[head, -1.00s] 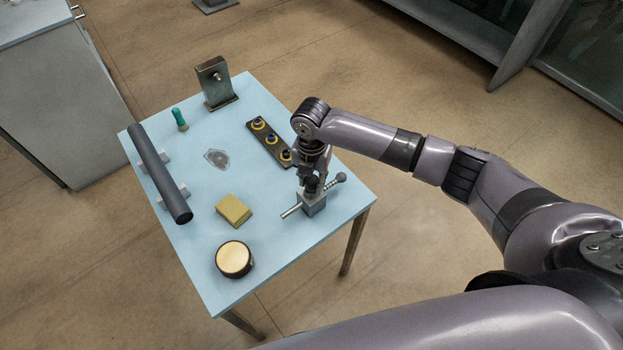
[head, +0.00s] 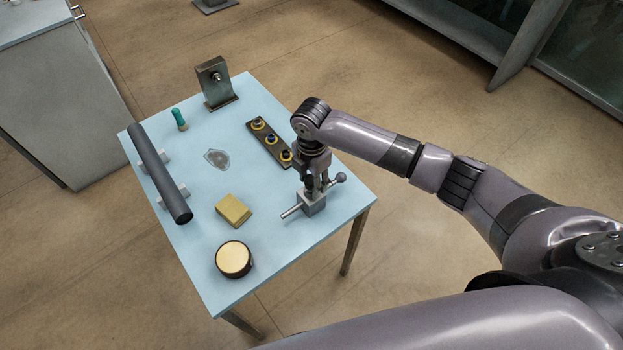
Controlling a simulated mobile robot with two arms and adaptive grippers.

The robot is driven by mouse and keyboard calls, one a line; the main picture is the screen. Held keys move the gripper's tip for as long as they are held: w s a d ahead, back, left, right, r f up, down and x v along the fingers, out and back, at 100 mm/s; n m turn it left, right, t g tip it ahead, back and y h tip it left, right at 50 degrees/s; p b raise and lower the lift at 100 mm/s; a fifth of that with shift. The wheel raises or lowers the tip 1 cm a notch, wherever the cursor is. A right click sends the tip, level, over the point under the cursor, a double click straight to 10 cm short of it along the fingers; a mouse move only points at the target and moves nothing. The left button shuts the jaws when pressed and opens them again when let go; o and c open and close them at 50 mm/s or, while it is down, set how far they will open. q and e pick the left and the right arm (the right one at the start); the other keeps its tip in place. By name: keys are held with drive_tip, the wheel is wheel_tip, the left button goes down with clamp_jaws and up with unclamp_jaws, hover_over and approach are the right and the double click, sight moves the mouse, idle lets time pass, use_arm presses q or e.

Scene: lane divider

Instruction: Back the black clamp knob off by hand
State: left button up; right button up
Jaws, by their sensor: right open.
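A small grey clamp block (head: 314,205) stands near the table's right corner, with a grey rod out to the left and a ball-ended handle (head: 340,178) to the right. My right gripper (head: 316,188) points down from above, directly over the block, with its fingers at the block's top. It is open. The black knob is mostly hidden by the fingers, and I cannot tell whether they touch it. My left gripper is not in view.
The pale blue table (head: 205,125) also holds a strip with several ringed knobs (head: 270,139), a dark tube (head: 160,175) on supports, a yellow block (head: 233,210), a round tin (head: 233,259), a green-handled tool (head: 179,118) and an upright metal bracket (head: 216,83).

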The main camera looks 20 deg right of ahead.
drive_tip(key=m, duration=0.6)
drive_tip(key=shift+c, duration=0.2)
drive_tip(key=c, duration=0.5)
drive_tip(key=n, duration=0.3)
drive_tip(key=shift+c, duration=0.4)
drive_tip(key=o, duration=0.9)
drive_tip(key=shift+o, duration=0.2)
